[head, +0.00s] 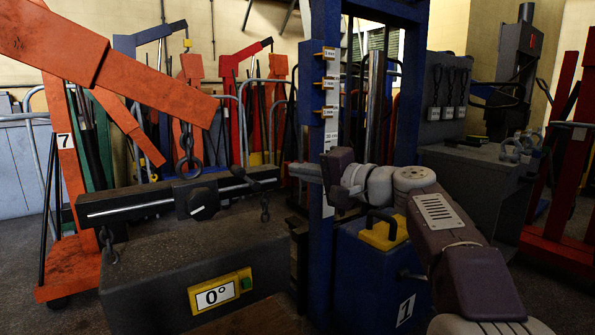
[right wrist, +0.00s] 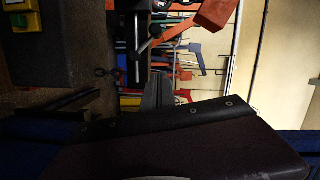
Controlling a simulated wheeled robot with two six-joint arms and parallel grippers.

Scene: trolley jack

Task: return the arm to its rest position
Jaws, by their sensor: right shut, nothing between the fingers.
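My right arm comes in from the lower right in the head view and reaches toward the middle of the picture. My right gripper (head: 305,172) is at the end of it, in front of the blue upright frame (head: 325,60) and close to it; I cannot tell whether they touch. Its fingers are shut and hold nothing. In the right wrist view the gripper (right wrist: 158,88) shows as a narrow grey wedge beyond the dark wrist housing. My left gripper is not in view.
An orange engine crane (head: 110,60) hangs a black load leveller (head: 195,195) by a hook over a grey block (head: 190,280) marked 0°. A blue box (head: 375,270) marked 1, with a yellow-topped item, stands below my arm. A grey cabinet (head: 475,180) stands right.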

